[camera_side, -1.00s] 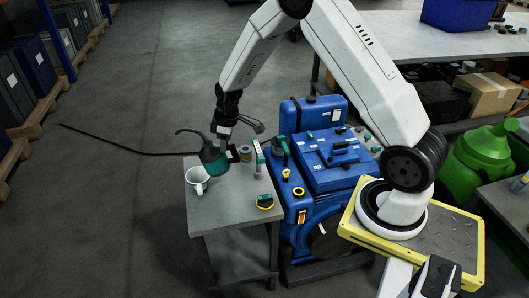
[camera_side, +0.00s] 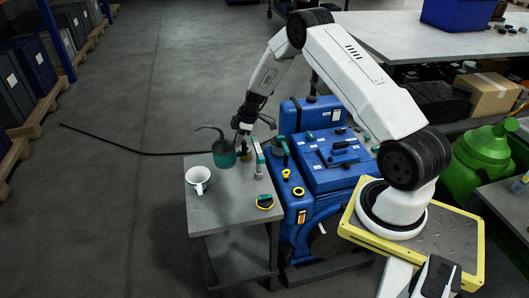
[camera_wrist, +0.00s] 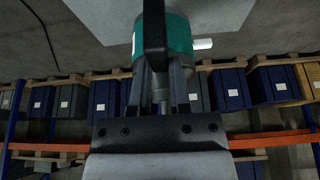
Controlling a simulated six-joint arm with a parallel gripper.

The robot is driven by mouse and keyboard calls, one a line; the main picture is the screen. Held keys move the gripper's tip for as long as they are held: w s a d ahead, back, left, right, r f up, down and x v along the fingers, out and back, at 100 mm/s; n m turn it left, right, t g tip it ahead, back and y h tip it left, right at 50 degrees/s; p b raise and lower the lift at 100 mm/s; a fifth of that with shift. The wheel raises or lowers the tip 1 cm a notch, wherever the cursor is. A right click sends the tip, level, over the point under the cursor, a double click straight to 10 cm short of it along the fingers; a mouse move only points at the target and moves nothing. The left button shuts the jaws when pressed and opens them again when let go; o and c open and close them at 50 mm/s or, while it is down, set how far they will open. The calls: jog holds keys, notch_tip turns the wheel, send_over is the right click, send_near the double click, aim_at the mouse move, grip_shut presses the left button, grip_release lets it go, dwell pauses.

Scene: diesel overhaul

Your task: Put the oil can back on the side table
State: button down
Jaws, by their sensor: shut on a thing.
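The teal oil can (camera_side: 224,157) with a thin dark curved spout is at the back of the grey side table (camera_side: 228,212) in the side view. It looks about upright. I cannot tell whether its base touches the tabletop. My gripper (camera_side: 241,142) is shut on it from the back right. In the wrist view the oil can (camera_wrist: 179,36) shows at the top, with a dark strip in front of it, held at the ends of the gripper fingers (camera_wrist: 160,75). Its far side is hidden.
The blue engine (camera_side: 335,165) is close on the right. The table's middle is clear.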

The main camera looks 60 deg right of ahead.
aim_at(242, 151)
jog(key=shift+d+f, duration=0.2)
jog(key=shift+d, duration=0.35)
jog(key=shift+f, duration=0.15)
jog(key=shift+f, duration=3.65)
jog(key=shift+f, duration=1.2)
jog(key=shift+c, duration=2.4)
grip_release()
jog(key=shift+f, duration=0.1)
